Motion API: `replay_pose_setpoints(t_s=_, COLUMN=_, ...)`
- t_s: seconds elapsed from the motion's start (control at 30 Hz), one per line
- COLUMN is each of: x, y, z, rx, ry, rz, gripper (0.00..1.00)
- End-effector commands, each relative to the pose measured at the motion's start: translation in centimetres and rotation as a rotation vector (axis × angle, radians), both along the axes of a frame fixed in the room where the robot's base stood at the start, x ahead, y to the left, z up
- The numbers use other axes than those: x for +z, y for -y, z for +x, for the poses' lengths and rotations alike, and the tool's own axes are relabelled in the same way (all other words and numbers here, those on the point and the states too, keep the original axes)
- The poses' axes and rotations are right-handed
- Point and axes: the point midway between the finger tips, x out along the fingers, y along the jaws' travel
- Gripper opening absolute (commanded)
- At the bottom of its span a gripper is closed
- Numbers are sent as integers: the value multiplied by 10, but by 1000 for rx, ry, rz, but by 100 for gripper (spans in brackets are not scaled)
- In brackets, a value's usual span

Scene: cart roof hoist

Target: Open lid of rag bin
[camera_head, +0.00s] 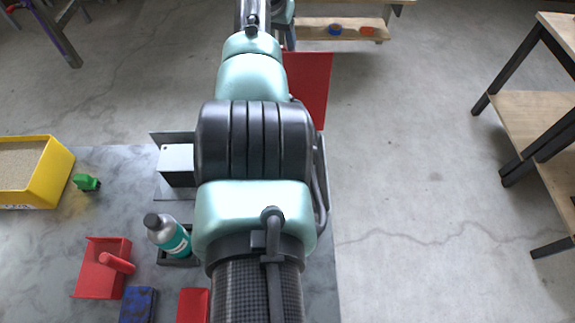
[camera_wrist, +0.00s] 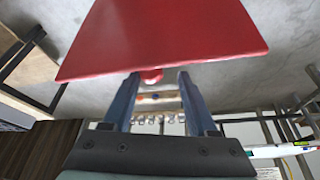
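A flat red panel, which looks like the rag bin's lid (camera_wrist: 165,30), fills the top of the wrist view. A small red knob (camera_wrist: 152,76) shows at its lower edge. My gripper (camera_wrist: 158,76) has two blue fingers spread apart, with the knob between their tips and visible gaps beside it. I cannot tell whether a finger touches the panel. In the head view the red panel (camera_head: 312,85) shows beyond the bench, partly behind my arm.
The grey bench (camera_head: 120,220) holds a yellow tray (camera_head: 58,170), a green item (camera_head: 86,182), a bottle (camera_head: 172,235), a red holder (camera_head: 100,280) and a blue block (camera_head: 138,304). A wooden shelf unit (camera_head: 540,115) stands right. Open floor (camera_head: 420,130) lies between.

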Motion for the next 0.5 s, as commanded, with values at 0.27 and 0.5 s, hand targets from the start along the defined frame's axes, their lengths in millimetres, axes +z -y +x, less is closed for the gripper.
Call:
replay_pose_setpoints(t_s=0.27, x=2, y=1, z=0, rx=-1, ry=1, rz=-1, gripper=57)
replay_pose_setpoints(t_s=0.5, x=25, y=1, z=1, rx=-1, ry=3, rz=-1, gripper=57)
